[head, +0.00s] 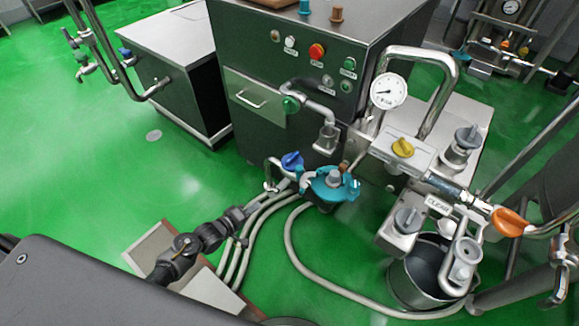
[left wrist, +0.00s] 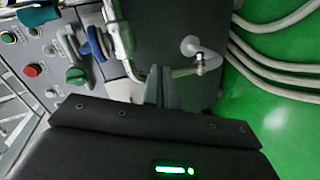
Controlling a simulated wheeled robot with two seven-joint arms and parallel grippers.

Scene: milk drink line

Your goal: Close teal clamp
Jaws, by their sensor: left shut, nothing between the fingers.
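The teal clamp (head: 322,190) sits around a grey-capped fitting at the middle of the head view, with a tab at its right side. I cannot tell whether it is open or closed. My left gripper (head: 240,214) comes in from the lower left, shut and empty. Its tips are left of and a little below the clamp, apart from it. In the left wrist view its closed fingers (left wrist: 157,87) point up the picture, beside a bent metal pipe (left wrist: 190,62). A teal part shows at the top left there, perhaps the clamp. My right gripper is not in view.
A blue valve handle (head: 292,160) stands just above left of the clamp. Several pale hoses (head: 290,245) run below it. A steel cabinet (head: 262,140) with buttons stands behind. Valves, a gauge (head: 388,90) and a metal bucket (head: 400,283) crowd the right. Green floor is clear at left.

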